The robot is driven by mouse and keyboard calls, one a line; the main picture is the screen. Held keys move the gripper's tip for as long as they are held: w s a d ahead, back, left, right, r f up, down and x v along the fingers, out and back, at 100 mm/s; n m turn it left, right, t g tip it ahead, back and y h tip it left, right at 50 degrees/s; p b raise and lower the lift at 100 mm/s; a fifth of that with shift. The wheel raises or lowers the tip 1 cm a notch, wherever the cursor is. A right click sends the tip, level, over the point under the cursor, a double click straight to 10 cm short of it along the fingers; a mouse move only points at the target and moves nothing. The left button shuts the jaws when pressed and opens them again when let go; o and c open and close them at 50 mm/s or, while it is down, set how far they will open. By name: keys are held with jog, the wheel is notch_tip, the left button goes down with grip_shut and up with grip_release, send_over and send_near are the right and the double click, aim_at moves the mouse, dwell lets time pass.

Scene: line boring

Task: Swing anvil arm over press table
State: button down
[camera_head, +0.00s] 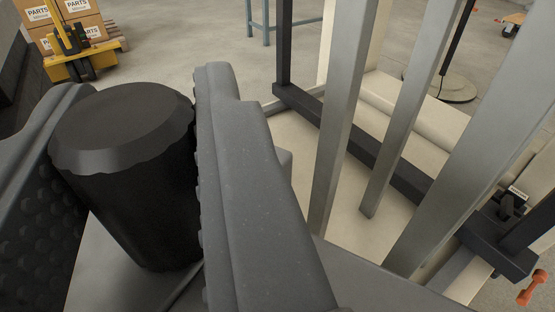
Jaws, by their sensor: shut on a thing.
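My gripper (140,100) fills the left and middle of the view. Its two grey fingers stand on either side of a black, round, knob-like handle (125,185) and are shut on it. The handle has a flat top with a bevelled, scalloped rim and narrows downward. A flat grey surface (365,292) shows below and to the right of the fingers. I cannot tell whether it belongs to the anvil arm or the press table. The handle's foot is partly hidden, so its join to the arm cannot be seen.
Slanting silver bars (342,110) and a dark frame rail (400,172) stand close on the right, before a cream machine body (420,108). A yellow pallet truck (75,62) carries PARTS boxes (83,33) at the back left. Open floor (190,35) lies beyond. An orange object (531,288) lies lower right.

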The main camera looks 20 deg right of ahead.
jog(key=shift+s+a+n+y, duration=0.3)
jog(key=shift+n+y, duration=0.15)
jog(key=shift+y, duration=0.25)
jog(key=shift+s+a+n+y, duration=0.3)
jog(key=shift+n+y, duration=0.15)
jog(key=shift+y, duration=0.25)
jog(key=shift+s+d+y, duration=0.1)
jog(key=shift+y, duration=0.2)
jog(key=shift+s+a+n+g+y, duration=0.15)
jog(key=shift+s+a+n+y, duration=0.25)
jog(key=shift+n+y, duration=0.3)
jog(key=shift+s+a+n+g+y, duration=0.15)
jog(key=shift+s+a+n+y, duration=0.25)
jog(key=shift+y, duration=0.5)
jog(key=shift+d, duration=0.2)
jog(key=shift+s+n+g+y+p, duration=0.35)
jog(key=shift+n+y+p, duration=0.1)
jog(key=shift+n+y, duration=0.2)
jog(key=shift+s+a+n+g+y+p, duration=0.4)
jog(key=shift+s+n+y, duration=0.15)
jog(key=shift+y, duration=0.4)
